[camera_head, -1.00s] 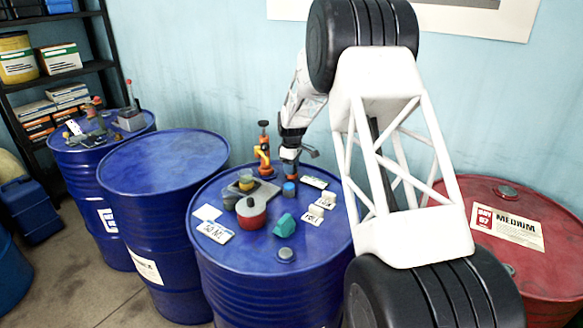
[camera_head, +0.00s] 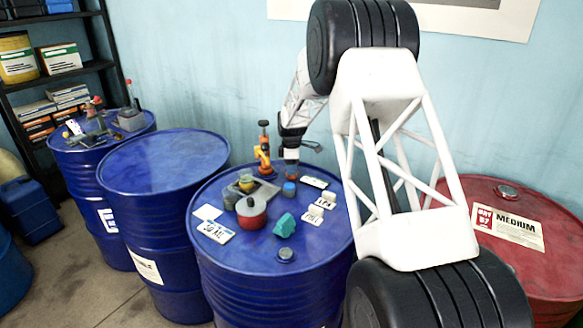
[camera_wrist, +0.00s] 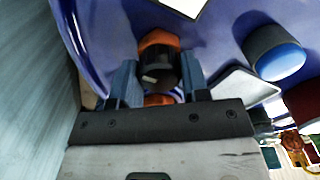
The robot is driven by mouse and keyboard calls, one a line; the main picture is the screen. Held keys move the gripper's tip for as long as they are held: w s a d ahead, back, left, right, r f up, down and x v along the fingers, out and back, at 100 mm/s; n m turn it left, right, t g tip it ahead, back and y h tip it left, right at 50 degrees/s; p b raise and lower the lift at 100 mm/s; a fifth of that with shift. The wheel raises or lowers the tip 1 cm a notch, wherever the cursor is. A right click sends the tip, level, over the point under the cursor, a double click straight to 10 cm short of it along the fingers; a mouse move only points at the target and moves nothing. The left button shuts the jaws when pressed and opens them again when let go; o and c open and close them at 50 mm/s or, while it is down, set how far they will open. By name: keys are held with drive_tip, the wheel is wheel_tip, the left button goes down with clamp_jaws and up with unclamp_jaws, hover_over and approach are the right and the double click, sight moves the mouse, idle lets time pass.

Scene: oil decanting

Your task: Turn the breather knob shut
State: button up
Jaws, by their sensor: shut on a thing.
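The breather knob (camera_wrist: 158,68) looks like a dark knob with orange parts at its far and near sides. It shows in the wrist view between the two blue-grey fingers of my gripper (camera_wrist: 160,80), which is shut on it. In the head view, my gripper (camera_head: 291,155) is at the back of the middle blue drum (camera_head: 325,235), just right of an orange fitting with a dark top (camera_head: 263,150). The fingertips and their contact with the knob are too small to make out in that view.
A blue-topped cylinder (camera_head: 289,189) stands close in front of my gripper; it also shows in the wrist view (camera_wrist: 280,60). A red pot (camera_head: 251,212), a teal block (camera_head: 284,225) and labels share the drum top. A bare blue drum (camera_head: 163,160) stands left, a red drum (camera_head: 540,265) right.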

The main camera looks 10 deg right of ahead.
drive_tip(key=shift+r, duration=0.1)
drive_tip(key=o, duration=0.9)
drive_tip(key=shift+r, duration=0.1)
drive_tip(key=shift+r, duration=3.75)
drive_tip(key=shift+r, duration=0.1)
